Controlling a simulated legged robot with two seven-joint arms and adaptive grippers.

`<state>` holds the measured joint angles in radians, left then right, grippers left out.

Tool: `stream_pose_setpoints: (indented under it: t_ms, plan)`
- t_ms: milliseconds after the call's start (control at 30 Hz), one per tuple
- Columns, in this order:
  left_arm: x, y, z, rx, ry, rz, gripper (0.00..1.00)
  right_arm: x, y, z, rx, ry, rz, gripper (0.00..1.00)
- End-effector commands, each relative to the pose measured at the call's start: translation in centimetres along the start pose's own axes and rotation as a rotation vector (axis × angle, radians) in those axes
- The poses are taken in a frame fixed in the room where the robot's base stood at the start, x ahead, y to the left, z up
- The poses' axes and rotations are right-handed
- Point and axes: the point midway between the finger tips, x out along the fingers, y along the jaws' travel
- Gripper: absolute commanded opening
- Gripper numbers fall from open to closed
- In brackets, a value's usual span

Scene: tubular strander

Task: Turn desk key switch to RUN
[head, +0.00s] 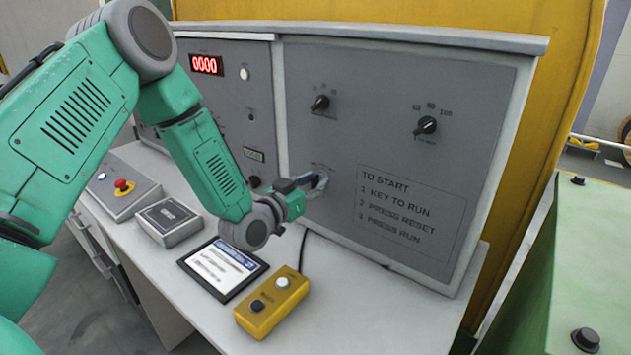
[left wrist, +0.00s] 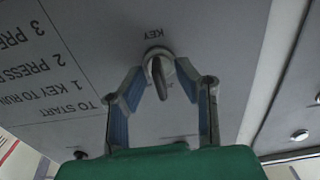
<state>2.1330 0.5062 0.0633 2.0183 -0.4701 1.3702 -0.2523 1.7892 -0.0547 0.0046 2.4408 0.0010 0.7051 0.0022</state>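The key switch (left wrist: 160,78) is a dark key in a round light collar under the label KEY in the left wrist view. The wrist camera sees the panel upside down. My left gripper (head: 312,184) is at the lower left of the right-hand grey panel (head: 440,80) in the head view and mostly covers the switch there. In the left wrist view its two blue-padded fingers (left wrist: 160,68) are open, one on each side of the key. Gaps show between the pads and the key. My right gripper is in neither view.
The panel carries two black knobs (head: 427,125) and a TO START text block (head: 405,210). On the desk below are a yellow two-button box (head: 271,303), a tablet-like card (head: 222,268), a grey box (head: 168,221) and a red emergency button (head: 123,185). A green cabinet (head: 580,240) stands right.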

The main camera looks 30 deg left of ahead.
Motion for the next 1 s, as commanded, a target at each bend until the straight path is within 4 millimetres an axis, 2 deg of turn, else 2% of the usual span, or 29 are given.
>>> stream_pose_setpoints:
  t_ms: [267, 300, 367, 400, 1000]
  plan:
    - [0.20, 0.02, 0.00, 0.000, 0.000, 0.000, 0.28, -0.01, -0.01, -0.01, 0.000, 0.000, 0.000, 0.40]
    - [0.20, 0.03, 0.00, 0.000, 0.000, 0.000, 0.24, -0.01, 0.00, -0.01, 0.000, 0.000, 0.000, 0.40]
    - [0.20, 0.05, -0.02, 0.001, 0.000, 0.000, 0.03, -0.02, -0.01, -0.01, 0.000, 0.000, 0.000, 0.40]
    - [0.20, 0.04, -0.02, 0.001, 0.000, -0.001, 0.00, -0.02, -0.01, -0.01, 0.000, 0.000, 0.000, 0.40]
    - [0.20, -0.03, -0.09, 0.013, 0.002, -0.001, 0.00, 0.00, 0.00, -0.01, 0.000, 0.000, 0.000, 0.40]
